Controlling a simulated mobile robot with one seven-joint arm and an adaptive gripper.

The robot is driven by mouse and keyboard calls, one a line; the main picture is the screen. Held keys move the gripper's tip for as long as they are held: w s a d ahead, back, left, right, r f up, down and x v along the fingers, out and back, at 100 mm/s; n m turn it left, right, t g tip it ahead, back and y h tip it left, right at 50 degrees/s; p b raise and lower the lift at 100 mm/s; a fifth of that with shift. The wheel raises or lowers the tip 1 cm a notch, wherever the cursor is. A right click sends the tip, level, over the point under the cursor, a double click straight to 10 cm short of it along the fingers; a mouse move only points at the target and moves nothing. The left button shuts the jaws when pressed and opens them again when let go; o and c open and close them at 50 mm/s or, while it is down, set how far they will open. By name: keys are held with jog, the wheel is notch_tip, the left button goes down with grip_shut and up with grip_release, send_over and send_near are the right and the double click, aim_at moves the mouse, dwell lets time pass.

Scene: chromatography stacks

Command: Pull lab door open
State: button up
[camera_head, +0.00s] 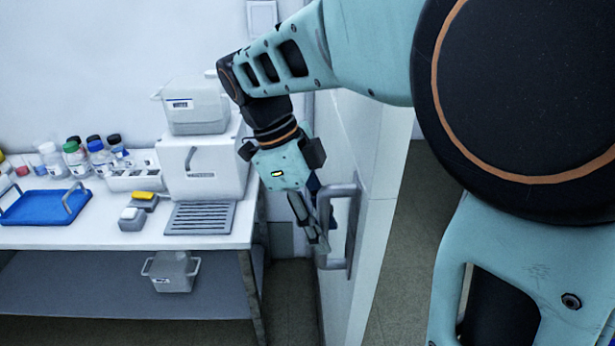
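The lab door is a tall white panel (371,135), seen at a steep angle to the right of the bench. A grey bar handle (352,232) stands out from its face. My gripper (318,232) points down at the left part of the handle, with its fingers overlapping the handle in the picture. Whether the fingers are closed around the bar or only beside it, I cannot tell. The far finger is partly hidden.
A white bench (90,232) stands left of the door, bearing a white instrument (205,165), a blue tray (45,205) and several bottles. A grey bin (171,271) sits on its lower shelf. Bare floor (410,245) shows right of the door.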

jog(key=v, duration=1.1)
jog(key=shift+r, duration=0.3)
jog(key=shift+a, duration=0.15)
